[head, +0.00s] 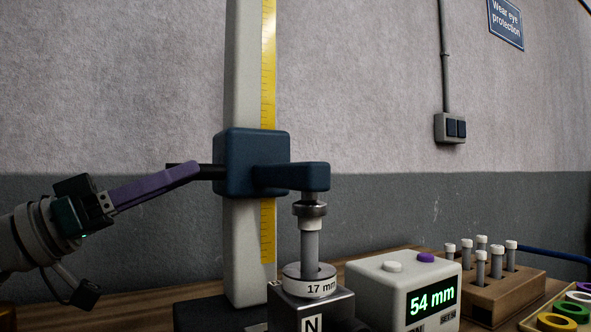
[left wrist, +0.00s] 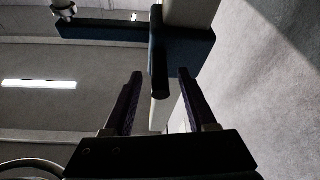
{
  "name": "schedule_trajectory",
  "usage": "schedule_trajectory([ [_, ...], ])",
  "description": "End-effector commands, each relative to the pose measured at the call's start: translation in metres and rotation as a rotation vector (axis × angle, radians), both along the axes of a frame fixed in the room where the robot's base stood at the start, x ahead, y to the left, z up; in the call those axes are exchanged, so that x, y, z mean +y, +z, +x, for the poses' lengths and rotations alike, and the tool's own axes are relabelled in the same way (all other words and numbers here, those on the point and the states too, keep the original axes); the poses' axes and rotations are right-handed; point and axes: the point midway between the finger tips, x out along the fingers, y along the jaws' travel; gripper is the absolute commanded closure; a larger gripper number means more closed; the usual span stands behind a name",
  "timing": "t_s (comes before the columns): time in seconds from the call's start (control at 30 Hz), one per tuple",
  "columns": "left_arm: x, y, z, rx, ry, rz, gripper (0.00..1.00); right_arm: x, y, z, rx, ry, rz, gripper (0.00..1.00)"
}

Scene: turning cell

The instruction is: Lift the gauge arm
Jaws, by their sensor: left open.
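The gauge arm is a dark blue block (head: 250,162) on an upright pale column (head: 245,100) with a yellow scale (head: 268,60). Its horizontal arm (head: 300,177) reaches right, with a metal foot (head: 309,208) at the top of a grey pin (head: 310,240). A black handle (head: 212,172) sticks out left from the block. My left gripper (head: 190,170) is open, its purple fingers at the handle. In the left wrist view the handle (left wrist: 159,80) shows between the two separated fingers; whether they touch it I cannot tell. My right gripper is not in view.
The pin stands in a ring marked 17 mm (head: 310,287) on a metal block marked N (head: 335,305). Right of it are a readout box (head: 390,290) showing 54 mm, a wooden pin rack (head: 490,295) and a tray of coloured rings (head: 530,318). The wall is behind.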

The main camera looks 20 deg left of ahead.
Motion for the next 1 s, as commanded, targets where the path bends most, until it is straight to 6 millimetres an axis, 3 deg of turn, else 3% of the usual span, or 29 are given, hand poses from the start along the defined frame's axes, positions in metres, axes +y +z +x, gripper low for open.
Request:
schedule_trajectory([
  [0.2, -0.013, 0.010, 0.018, -0.002, -0.001, -0.001, 0.43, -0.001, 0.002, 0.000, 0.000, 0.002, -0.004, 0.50],
  [0.57, -0.016, 0.010, 0.022, 0.001, 0.000, 0.001, 0.43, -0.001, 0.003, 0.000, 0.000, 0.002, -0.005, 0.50],
  [1.0, -0.016, 0.011, 0.021, 0.000, 0.000, 0.000, 0.93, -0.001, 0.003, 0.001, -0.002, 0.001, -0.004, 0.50],
])
